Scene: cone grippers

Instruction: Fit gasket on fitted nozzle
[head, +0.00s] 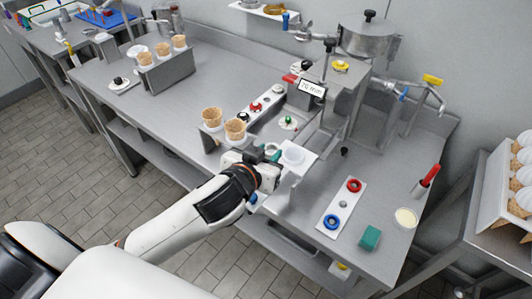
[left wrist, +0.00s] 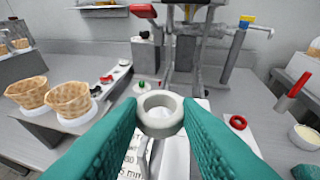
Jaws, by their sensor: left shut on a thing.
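My left gripper (head: 270,155) is shut on a pale grey ring (left wrist: 158,113), which looks like a gasket. In the left wrist view the ring sits between the teal fingertips, its hole facing up. In the head view the gripper is above the front edge of the counter, beside a white plate (head: 296,158). A red ring (head: 354,185) and a blue ring (head: 331,222) lie on a white board to the right. The dispenser machine (head: 345,85) stands behind; I cannot make out its fitted nozzle. My right gripper is not in view.
Two waffle cups (head: 235,130) stand left of the gripper. Behind them is a strip with small red and white pieces (head: 255,106). A green block (head: 370,237), a cream-filled dish (head: 405,218) and a red-handled tool (head: 427,180) are at the right. The left counter has free room.

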